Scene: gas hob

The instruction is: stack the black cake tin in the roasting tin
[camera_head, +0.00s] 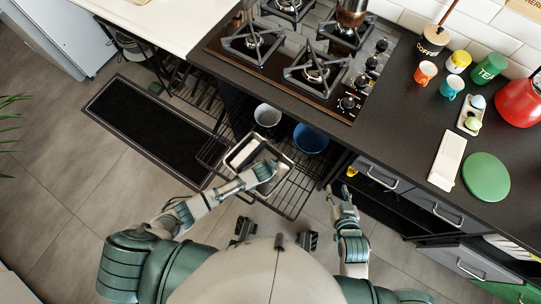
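A rectangular tin with a pale rim (233,158), which looks like the roasting tin, sits on the pulled-out wire rack below the hob. A dark shape lies inside it; I cannot tell whether this is the black cake tin. My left gripper (268,172) is over the right part of this tin, and the forearm covers its near side. Its fingers are too small and hidden to tell open from shut. My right gripper (341,191) is apart from the tin, beside the open drawer at right, with its fingers spread and nothing between them.
A pale bowl (267,115) and a blue bowl (310,139) stand at the back of the rack (291,193). The gas hob (290,58) is above. Cups, a green board (486,177) and a red kettle (519,102) occupy the right counter. A dark mat (150,125) lies on open floor.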

